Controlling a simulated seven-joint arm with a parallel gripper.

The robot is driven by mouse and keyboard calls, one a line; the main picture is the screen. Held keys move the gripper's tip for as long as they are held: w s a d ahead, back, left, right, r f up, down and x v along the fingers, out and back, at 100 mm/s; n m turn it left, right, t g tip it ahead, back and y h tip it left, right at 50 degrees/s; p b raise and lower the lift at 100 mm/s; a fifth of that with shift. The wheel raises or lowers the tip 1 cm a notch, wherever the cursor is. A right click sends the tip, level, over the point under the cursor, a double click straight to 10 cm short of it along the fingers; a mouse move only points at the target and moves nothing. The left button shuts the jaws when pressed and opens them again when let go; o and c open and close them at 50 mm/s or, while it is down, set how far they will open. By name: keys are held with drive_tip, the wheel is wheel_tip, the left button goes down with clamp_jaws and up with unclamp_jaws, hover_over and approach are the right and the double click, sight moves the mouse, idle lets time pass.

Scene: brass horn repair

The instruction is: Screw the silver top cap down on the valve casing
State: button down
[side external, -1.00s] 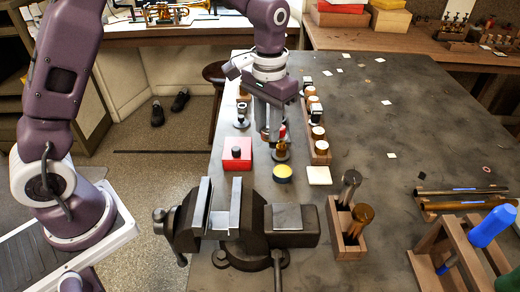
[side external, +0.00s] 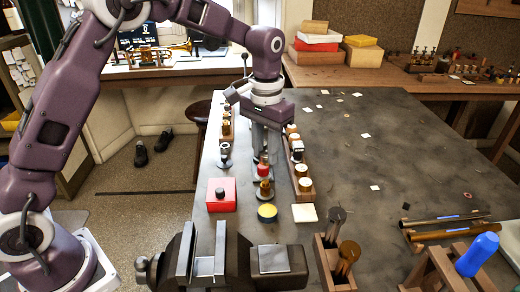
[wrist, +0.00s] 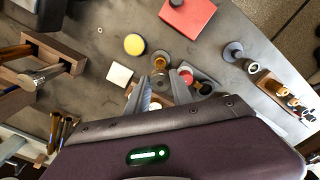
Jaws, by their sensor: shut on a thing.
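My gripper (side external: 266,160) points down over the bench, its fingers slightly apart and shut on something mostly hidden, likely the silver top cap. In the wrist view the gripper (wrist: 160,88) shows at the lower middle. A brass cylinder on a dark round base, apparently the valve casing (side external: 265,187), stands just in front of the fingers in the side view. It also shows in the wrist view (wrist: 160,62), just beyond the fingertips. A small red-topped piece (side external: 263,169) stands close behind it. I cannot tell whether the held thing touches the casing.
A red box (side external: 221,196), a yellow-topped tin (side external: 267,212) and a white square (side external: 305,213) lie nearby. A wooden rack of several parts (side external: 304,193) stands close on the right. The vise (side external: 180,262) is at the front. The bench's right middle (side external: 350,160) is mostly clear.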

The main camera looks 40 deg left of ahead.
hover_over(265, 182)
drive_tip(key=shift+f, duration=2.4)
drive_tip(key=shift+f, duration=1.25)
